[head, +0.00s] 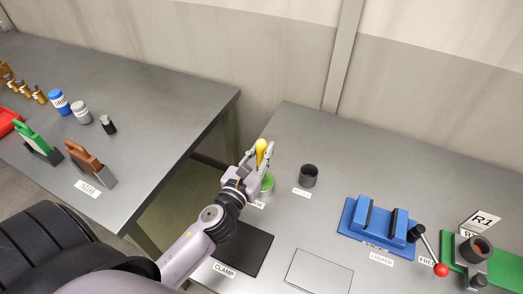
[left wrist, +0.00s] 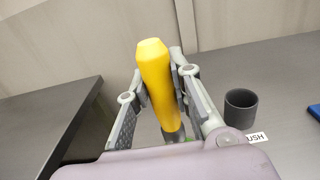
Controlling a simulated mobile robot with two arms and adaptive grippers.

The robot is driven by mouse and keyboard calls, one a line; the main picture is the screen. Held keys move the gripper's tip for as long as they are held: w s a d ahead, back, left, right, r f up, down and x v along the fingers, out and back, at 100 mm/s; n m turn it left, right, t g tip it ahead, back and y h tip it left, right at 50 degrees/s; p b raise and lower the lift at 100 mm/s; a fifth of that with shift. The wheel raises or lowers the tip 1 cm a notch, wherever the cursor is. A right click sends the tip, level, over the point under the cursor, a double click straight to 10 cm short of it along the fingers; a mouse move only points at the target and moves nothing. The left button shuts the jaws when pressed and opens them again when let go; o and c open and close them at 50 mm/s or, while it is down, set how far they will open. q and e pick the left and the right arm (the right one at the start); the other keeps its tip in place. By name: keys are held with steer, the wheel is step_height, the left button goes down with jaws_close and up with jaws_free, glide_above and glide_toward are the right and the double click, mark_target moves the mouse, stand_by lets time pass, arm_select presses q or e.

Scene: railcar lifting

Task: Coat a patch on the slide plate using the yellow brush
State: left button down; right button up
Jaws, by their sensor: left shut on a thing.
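My left gripper (head: 252,162) is shut on the yellow brush (head: 261,148). In the left wrist view the yellow handle (left wrist: 156,82) stands nearly upright between the fingers, and its dark lower part runs down out of sight. A green pot (head: 268,183) stands on the right-hand table just below the gripper, partly hidden by it. I cannot tell whether the bristles are inside the pot or above it. A flat grey outlined plate (head: 318,273) lies at the bottom edge of the head view; no readable label names it the slide plate. My right gripper is out of view.
An empty dark cup (head: 308,175) stands right of the pot. A black mat (head: 243,249) marked CLAMP lies nearer. A blue vice (head: 378,229) and a red-knobbed lever (head: 440,269) stand to the right. A gap separates the left table (head: 150,130).

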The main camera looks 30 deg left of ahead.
mark_target(262, 143)
arm_select(q)
steer(key=shift+r+p, duration=2.55)
steer(key=shift+r, duration=0.35)
steer(key=shift+f, duration=0.1)
steer(key=shift+s+d+f, duration=0.1)
steer(key=shift+s+f, duration=0.05)
steer(key=s+d+f+b, duration=0.2)
steer(key=s+b, duration=0.3)
steer(key=s, duration=0.1)
steer(key=s+d+f+h+b, duration=0.1)
steer(key=s+d+f+b, duration=0.1)
steer(key=s+b, duration=0.3)
steer(key=shift+s+d+f+m, duration=0.3)
steer(key=shift+s+d+f, duration=0.1)
steer(key=shift+s+d, duration=0.15)
